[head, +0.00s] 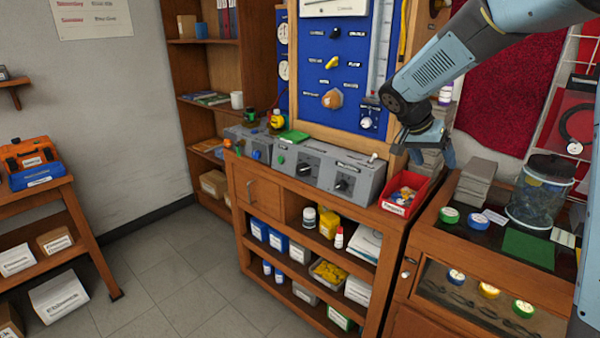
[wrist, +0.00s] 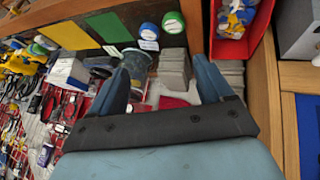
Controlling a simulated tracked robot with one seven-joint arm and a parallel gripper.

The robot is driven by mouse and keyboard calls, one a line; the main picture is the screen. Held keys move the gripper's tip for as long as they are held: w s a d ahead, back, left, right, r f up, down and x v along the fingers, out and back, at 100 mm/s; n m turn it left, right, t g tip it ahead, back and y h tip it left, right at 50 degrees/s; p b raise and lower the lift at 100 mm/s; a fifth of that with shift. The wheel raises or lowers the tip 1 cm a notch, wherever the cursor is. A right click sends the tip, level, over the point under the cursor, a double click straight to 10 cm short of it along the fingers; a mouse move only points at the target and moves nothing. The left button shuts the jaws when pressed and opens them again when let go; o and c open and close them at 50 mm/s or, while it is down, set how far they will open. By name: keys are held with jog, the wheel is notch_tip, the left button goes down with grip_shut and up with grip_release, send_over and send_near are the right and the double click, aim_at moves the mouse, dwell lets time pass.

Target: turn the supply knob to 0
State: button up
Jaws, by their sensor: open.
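The labels are too small to read, so I cannot tell which knob is the supply knob. Grey boxes (head: 360,172) on the bench below have black knobs, one at the right (head: 342,185) and one at the left (head: 304,169). My gripper (head: 428,158) is open and empty, right of the panel, apart from every knob. The wrist view shows its spread fingers (wrist: 168,72) with nothing held.
A red bin (head: 423,190) of small parts stands at the bench's right end, below my gripper; it also shows in the wrist view (wrist: 232,47). Grey stacked blocks (head: 478,177) and a glass jar (head: 540,190) stand on the right-hand case. The floor (head: 175,268) at left is clear.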

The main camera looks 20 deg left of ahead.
jog(key=w+a+f+t+h, duration=0.1)
jog(key=w+a+f, duration=0.2)
jog(key=a, duration=0.3)
jog(key=w+a+f+t+h, duration=0.1)
jog(key=w+a+f, duration=0.15)
jog(key=a, duration=0.25)
jog(key=t, duration=1.1)
send_near(301, 170)
jog(key=shift+y, duration=0.4)
jog(key=x, duration=0.9)
jog(key=shift+w+d+r, duration=0.1)
jog(key=shift+d+r, duration=0.05)
jog(key=c, duration=1)
jog(key=shift+d, duration=0.2)
jog(key=shift+c, duration=0.2)
jog(key=shift+a+n, duration=0.15)
jog(key=shift+n, duration=0.15)
